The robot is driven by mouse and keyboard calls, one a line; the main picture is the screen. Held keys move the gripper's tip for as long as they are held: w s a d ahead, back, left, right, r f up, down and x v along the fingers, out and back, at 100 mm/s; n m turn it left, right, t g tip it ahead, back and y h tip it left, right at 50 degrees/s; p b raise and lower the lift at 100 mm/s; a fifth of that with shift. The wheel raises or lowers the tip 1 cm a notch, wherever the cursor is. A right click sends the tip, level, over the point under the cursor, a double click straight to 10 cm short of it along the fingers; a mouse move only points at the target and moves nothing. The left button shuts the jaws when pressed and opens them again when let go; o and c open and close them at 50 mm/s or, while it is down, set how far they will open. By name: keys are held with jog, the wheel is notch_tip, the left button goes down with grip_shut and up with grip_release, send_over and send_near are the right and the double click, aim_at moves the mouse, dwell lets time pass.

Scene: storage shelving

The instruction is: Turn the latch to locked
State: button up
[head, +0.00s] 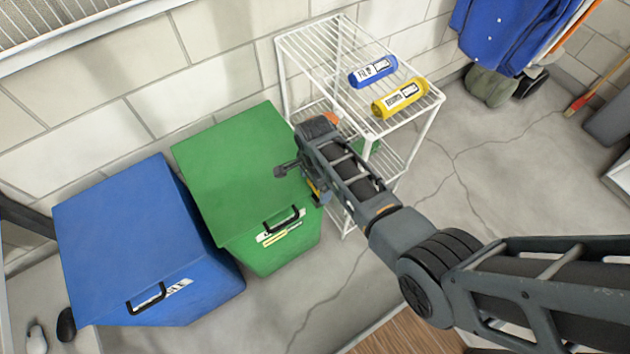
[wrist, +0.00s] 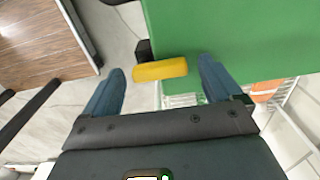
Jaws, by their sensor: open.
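The latch (wrist: 160,70) shows in the wrist view as a yellow bar beside a small black block, at the edge of the green bin (wrist: 230,30). In the head view a small yellow part of the latch (head: 314,188) shows at the right side of the green bin (head: 225,165), partly hidden by my gripper. My gripper (head: 304,183) is at that side of the bin. In the wrist view its two blue-grey fingers (wrist: 162,75) are open, and the bar appears in the gap between them. I cannot tell whether they touch it.
A blue bin (head: 130,230) stands left of the green bin. A white wire rack (head: 330,50) stands close behind and right of my gripper, holding a blue bottle (head: 373,71) and a yellow bottle (head: 400,98). Concrete floor (head: 480,190) is clear to the right.

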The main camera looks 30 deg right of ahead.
jog(key=shift+r, duration=3.9)
jog(key=s+d+f+n+t+h, duration=0.1)
jog(key=s+d+f+n+t, duration=0.25)
jog(key=s, duration=0.65)
jog(key=s+r+n+t, duration=0.2)
jog(key=s+n+t, duration=0.3)
jog(key=s, duration=0.5)
jog(key=s+a+r+n+t, duration=0.1)
jog(key=s+r+n+t, duration=0.1)
jog(key=s+r, duration=0.3)
jog(key=s+a+r+n+t, duration=0.2)
jog(key=s+r+n, duration=0.2)
jog(key=r, duration=1)
jog(key=s+a+r+n+t+y, duration=0.1)
jog(key=s+a+r+n+t, duration=0.1)
jog(key=s+r, duration=0.5)
notch_tip(320, 180, up, 3)
jog(key=shift+a+r+n, duration=0.1)
jog(key=shift+a+n, duration=0.15)
jog(key=shift+n, duration=0.6)
